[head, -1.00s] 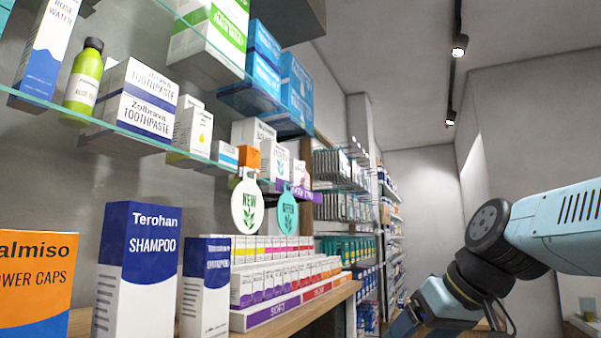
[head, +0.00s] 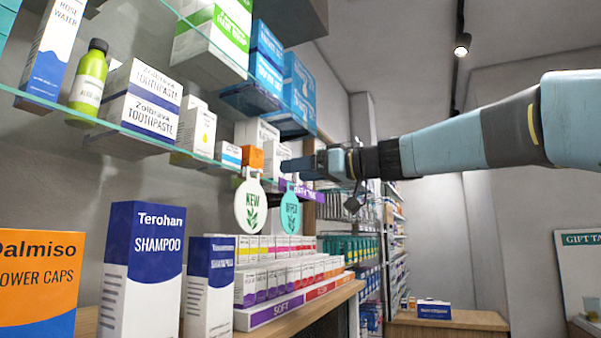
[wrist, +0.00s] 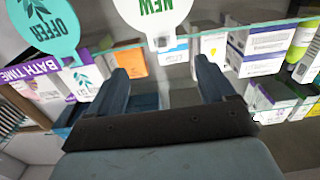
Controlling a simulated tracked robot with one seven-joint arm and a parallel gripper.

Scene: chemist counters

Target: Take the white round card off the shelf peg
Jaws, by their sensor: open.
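The white round card (head: 250,207), marked NEW with a green leaf, hangs from the glass shelf edge in the head view. It also shows at the top of the wrist view (wrist: 150,14), cut off by the frame. A teal round card (head: 291,212) hangs to its right. In the wrist view the teal card (wrist: 45,30) is at the upper left. My gripper (wrist: 167,75) is open and empty, its two fingers pointing towards the shelf with the white card's narrow tab ahead between them. In the head view my gripper is at the shelf edge near the teal card, its fingertips partly hidden.
The glass shelf (head: 150,135) holds toothpaste boxes (head: 140,100), a green bottle (head: 88,80) and an orange box (head: 250,156). Below, a wooden counter (head: 320,308) carries a shampoo box (head: 143,270) and rows of small boxes.

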